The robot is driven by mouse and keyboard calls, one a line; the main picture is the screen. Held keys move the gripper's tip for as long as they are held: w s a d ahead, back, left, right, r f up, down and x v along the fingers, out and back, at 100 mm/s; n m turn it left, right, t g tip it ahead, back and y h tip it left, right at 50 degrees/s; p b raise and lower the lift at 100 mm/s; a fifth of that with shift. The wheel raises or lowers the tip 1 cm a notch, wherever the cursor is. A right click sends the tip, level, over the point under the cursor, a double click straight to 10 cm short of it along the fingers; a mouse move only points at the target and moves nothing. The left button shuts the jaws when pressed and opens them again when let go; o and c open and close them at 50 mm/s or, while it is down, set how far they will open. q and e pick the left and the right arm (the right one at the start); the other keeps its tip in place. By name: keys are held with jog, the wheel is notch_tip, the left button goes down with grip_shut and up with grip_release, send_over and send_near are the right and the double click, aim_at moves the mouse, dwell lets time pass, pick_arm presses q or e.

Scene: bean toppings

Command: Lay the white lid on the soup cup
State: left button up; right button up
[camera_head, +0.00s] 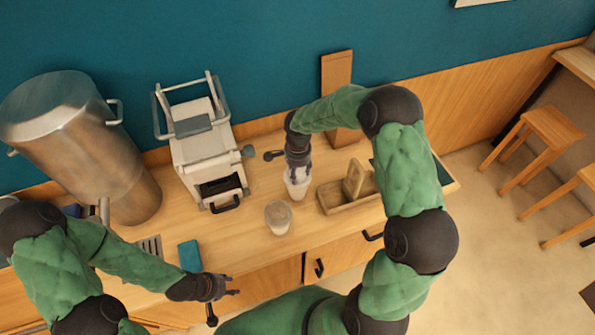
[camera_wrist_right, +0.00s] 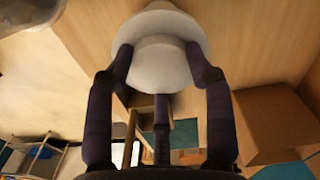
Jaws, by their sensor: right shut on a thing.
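My right gripper (camera_head: 298,176) is shut on the white lid (camera_wrist_right: 160,62), a round pale piece with a wider rim. In the head view the lid (camera_head: 297,189) shows below the fingers, over the counter behind and right of the soup cup. In the wrist view the fingers (camera_wrist_right: 162,75) press on both sides of it. The soup cup (camera_head: 278,217), clear and pale, stands upright on the counter, apart from the lid. Whether the lid touches the counter is unclear. My left gripper (camera_head: 226,304) is empty near the counter's front edge, its fingers apart.
A wooden tray (camera_head: 333,207) with an upright wooden piece sits to the right of the lid. A white machine (camera_head: 205,150) and a large steel pot (camera_head: 85,140) stand to the left. A blue item (camera_head: 190,256) lies near the front edge. The counter around the cup is clear.

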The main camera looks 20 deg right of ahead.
jog(key=shift+f+b, duration=0.4)
jog(key=shift+b, duration=0.45)
dwell(1.2)
jog(key=o, duration=1)
jog(key=shift+c, duration=0.2)
jog(key=o, duration=0.4)
jog(key=shift+r+p, duration=1.65)
jog(key=shift+r, duration=1.9)
